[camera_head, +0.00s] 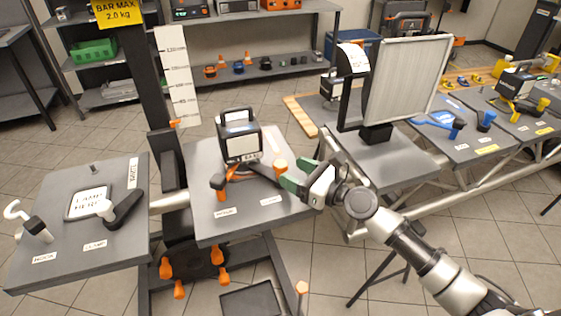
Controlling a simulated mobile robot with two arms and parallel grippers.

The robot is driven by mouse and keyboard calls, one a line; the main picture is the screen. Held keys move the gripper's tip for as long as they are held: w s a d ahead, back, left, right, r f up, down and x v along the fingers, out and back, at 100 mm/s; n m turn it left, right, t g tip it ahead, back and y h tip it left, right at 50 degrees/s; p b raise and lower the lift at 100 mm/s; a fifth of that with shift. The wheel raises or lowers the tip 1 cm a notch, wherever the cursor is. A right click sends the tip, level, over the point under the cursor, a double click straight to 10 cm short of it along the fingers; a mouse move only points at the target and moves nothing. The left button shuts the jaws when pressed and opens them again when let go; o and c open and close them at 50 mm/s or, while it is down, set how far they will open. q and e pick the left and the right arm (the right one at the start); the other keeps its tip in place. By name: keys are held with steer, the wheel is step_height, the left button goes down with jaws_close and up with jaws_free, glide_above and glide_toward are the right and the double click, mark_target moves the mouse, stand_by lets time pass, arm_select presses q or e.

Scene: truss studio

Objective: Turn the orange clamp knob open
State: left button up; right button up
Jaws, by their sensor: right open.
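An orange knob (280,164) stands at the right end of a dark clamp with an orange part (247,173) on the middle grey table (207,227). A second orange knob (218,182) stands at its left end; I cannot tell from the labels which is the clamp knob. My right gripper (294,172), with green fingers, is open and just right of the right knob. I cannot tell whether it touches the knob. My left gripper is not in view.
A black box-shaped device (239,137) stands behind the clamp. A white panel (407,80) rises over the table to the right. The left table (70,255) holds a tablet-like plate, a hook and a black lever. Orange-tipped parts (180,290) sit low below.

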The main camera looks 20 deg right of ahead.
mark_target(287, 168)
steer(key=shift+x, duration=2.3)
steer(key=shift+c, duration=0.2)
